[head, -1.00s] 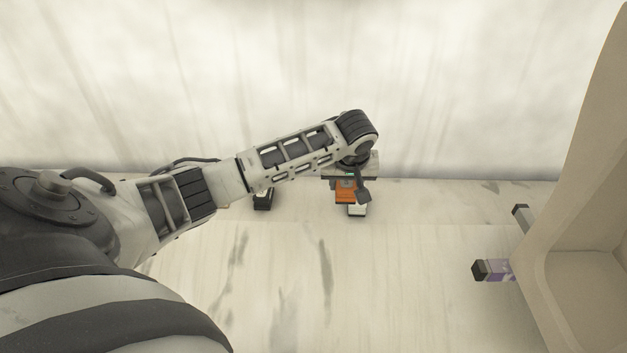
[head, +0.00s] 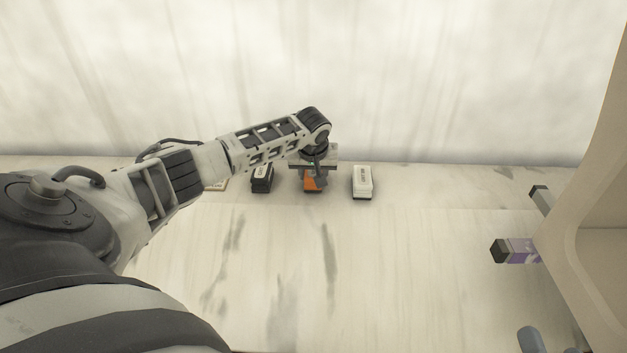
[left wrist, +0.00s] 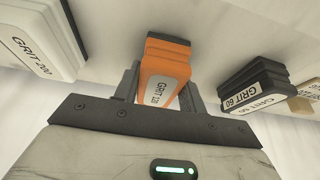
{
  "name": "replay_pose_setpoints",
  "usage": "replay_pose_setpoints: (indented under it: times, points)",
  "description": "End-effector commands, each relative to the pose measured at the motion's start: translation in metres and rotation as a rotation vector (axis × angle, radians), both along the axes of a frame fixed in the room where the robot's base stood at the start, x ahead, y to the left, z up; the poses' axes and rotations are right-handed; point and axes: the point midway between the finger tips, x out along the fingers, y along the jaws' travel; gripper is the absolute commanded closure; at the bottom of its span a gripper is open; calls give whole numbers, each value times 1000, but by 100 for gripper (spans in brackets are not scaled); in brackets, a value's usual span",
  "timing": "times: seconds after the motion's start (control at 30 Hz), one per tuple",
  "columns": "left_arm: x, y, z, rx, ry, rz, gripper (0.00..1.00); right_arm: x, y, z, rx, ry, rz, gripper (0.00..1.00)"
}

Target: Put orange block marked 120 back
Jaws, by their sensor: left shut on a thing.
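The orange block marked 120 (head: 311,185) is between the fingers of my left gripper (head: 314,172). In the left wrist view the orange block (left wrist: 166,60) sits between the two fingers of my left gripper (left wrist: 157,90), its label facing the camera. The gripper is shut on it. In the head view the block is between a black block and a white block at the back of the surface. I cannot tell whether its underside touches the surface. My right gripper does not show.
The black block marked GRIT 60 (head: 262,179) stands left of the orange one. The white block marked GRIT 200 (left wrist: 38,45) stands on its other side, also in the head view (head: 362,182). A beige shell (head: 592,190) fills the right edge.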

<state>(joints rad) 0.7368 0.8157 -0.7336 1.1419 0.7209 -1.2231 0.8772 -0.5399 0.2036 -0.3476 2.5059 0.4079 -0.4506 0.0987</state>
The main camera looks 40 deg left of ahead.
Motion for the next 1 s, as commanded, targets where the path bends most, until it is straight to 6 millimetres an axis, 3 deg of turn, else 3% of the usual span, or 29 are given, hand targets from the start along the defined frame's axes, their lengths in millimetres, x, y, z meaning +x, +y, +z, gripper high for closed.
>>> replay_pose_setpoints:
  times: [0.03, 0.37, 0.4, 0.47, 0.8, 1.0]
  points:
    - [1, 1, -7, 2, -3, 1, 81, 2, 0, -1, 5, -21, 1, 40]
    - [0, 0, -7, -1, -2, 1, 81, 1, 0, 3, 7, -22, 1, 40]
    - [0, 0, -7, 0, -2, 1, 54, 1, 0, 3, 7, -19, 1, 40]
    - [1, 0, -7, 0, -2, 1, 38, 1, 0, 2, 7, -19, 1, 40]
    - [0, 0, -4, 1, -3, 1, 38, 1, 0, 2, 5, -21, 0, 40]
    - [-8, -7, 27, 0, -2, -2, 38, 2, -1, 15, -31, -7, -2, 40]
